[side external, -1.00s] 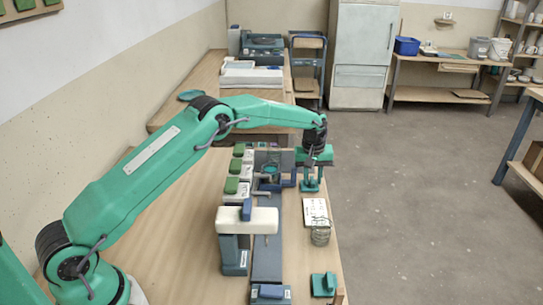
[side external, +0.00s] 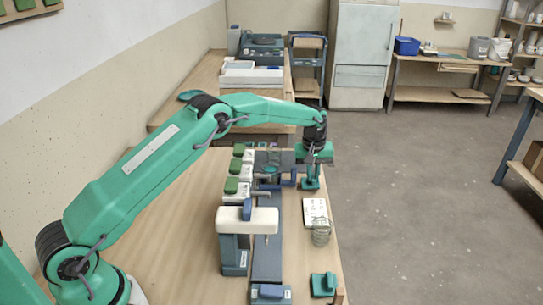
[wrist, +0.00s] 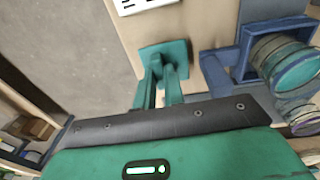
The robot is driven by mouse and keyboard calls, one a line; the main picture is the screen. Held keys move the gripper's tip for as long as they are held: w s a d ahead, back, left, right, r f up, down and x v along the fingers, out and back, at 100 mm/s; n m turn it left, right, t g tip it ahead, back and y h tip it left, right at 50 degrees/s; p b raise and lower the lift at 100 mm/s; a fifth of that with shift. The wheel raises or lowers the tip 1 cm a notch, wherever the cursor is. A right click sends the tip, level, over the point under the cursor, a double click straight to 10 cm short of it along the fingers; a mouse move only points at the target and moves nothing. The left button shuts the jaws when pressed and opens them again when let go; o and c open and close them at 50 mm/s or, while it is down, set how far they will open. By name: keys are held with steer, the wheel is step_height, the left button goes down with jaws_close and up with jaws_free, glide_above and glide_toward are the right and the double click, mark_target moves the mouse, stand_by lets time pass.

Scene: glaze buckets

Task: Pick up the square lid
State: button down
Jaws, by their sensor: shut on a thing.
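A green square lid (side external: 311,185) lies flat near the right edge of the bench in the side external view. It also shows in the wrist view (wrist: 178,50), just beyond my fingers. My gripper (side external: 310,173) is directly above the lid, pointing down. Its two green fingers (wrist: 162,72) are close together and shut on the lid's middle, where the fingers hide the grip point. I cannot tell any gap between lid and bench. A second green square piece with a raised knob (side external: 324,284) lies at the bench's front right.
A blue holder (wrist: 225,65) with a round jar (wrist: 287,65) is close to the right of my fingers. A white card (side external: 315,211) and wire coil (side external: 320,236) lie in front of the lid. White boxes with green tops (side external: 231,186) stand left.

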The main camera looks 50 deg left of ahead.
mark_target(313, 177)
steer(key=shift+r, duration=2)
steer(key=shift+r, duration=0.1)
